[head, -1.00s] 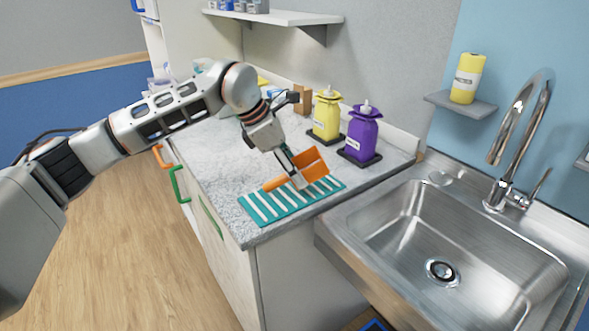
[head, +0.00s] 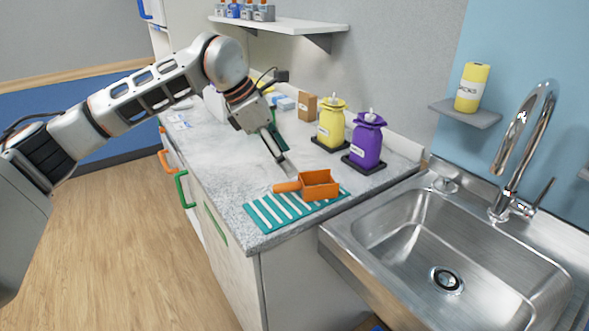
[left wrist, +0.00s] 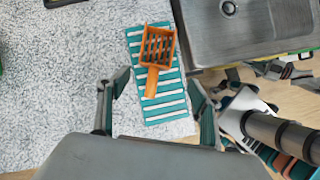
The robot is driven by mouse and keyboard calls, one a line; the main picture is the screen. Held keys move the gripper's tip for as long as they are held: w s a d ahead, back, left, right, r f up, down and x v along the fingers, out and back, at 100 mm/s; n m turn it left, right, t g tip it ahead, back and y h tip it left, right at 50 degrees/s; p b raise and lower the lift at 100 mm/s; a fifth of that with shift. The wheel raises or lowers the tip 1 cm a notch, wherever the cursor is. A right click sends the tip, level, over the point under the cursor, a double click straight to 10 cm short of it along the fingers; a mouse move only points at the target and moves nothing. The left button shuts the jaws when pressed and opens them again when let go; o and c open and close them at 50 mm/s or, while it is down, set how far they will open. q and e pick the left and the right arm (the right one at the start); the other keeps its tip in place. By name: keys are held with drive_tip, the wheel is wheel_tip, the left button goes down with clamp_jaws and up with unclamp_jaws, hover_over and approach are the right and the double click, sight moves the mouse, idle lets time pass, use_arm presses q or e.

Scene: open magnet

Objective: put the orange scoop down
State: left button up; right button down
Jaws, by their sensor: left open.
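The orange scoop (head: 318,186) rests on the teal-and-white striped mat (head: 262,220) on the counter, its handle pointing left in the head view. In the left wrist view the scoop (left wrist: 157,47) lies on the mat (left wrist: 166,112) with its handle towards my gripper. My left gripper (head: 290,172) is above the scoop's handle and apart from it. In the left wrist view its two fingers (left wrist: 159,84) are spread wide with nothing held between them.
A yellow bottle (head: 331,124) and a purple bottle (head: 366,141) stand on dark trays behind the mat. A steel sink (head: 410,245) with a tall faucet (head: 519,140) is to the right. The counter (head: 215,160) left of the mat is largely clear.

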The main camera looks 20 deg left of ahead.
use_arm(q)
drive_tip(key=shift+v, duration=2.3)
drive_tip(key=shift+a, duration=0.1)
